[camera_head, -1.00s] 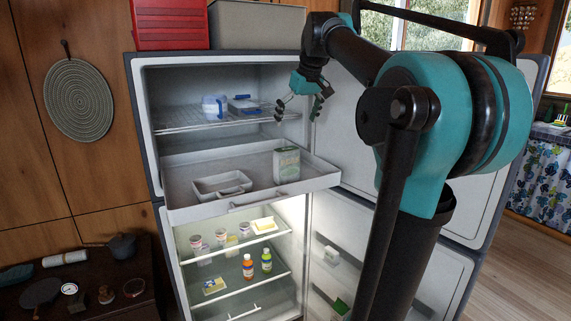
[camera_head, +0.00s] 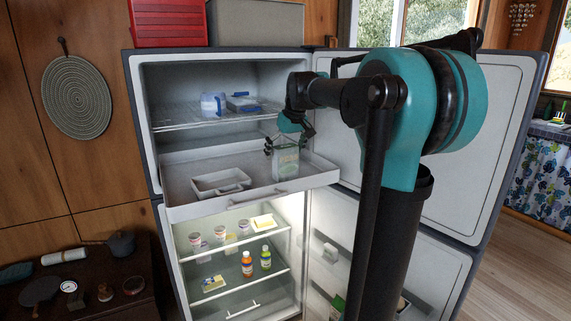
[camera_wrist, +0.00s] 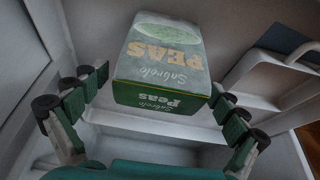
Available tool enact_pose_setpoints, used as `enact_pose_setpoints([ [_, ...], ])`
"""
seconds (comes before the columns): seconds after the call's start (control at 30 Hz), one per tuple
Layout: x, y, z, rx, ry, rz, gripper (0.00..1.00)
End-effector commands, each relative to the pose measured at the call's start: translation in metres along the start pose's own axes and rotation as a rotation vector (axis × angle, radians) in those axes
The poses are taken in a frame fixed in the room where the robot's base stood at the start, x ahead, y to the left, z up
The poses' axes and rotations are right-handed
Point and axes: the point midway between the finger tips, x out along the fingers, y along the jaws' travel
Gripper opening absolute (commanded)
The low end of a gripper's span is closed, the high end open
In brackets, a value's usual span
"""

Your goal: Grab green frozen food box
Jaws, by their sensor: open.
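The green frozen food box (camera_head: 286,162), a carton of peas, stands upright in the right part of the pulled-out white freezer drawer (camera_head: 180,205). In the wrist view the box (camera_wrist: 163,62) shows its "Peas" lettering between and beyond the fingers. My gripper (camera_head: 283,146) is directly at the upper part of the box, pointing down, with its fingers on either side. In the wrist view my gripper (camera_wrist: 160,110) is open, with gaps between the fingers and the box. The box's top is partly hidden by the gripper in the head view.
A white tray (camera_head: 205,187) lies in the drawer left of the box. A wire shelf (camera_head: 180,124) above holds blue-and-white containers (camera_head: 213,104). The open freezer door (camera_head: 460,140) stands to the right. Bottles and cups fill the lit fridge below.

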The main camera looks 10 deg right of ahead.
Motion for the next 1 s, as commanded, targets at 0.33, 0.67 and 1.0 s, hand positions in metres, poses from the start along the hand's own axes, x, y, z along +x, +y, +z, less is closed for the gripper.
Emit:
enact_pose_setpoints([
  [0.33,0.02,0.001,0.0,0.001,0.0,0.001,0.97],
  [0.67,0.019,0.001,0.0,0.001,0.0,0.001,0.68],
  [1.0,0.019,0.001,0.0,0.001,0.0,0.001,0.31],
])
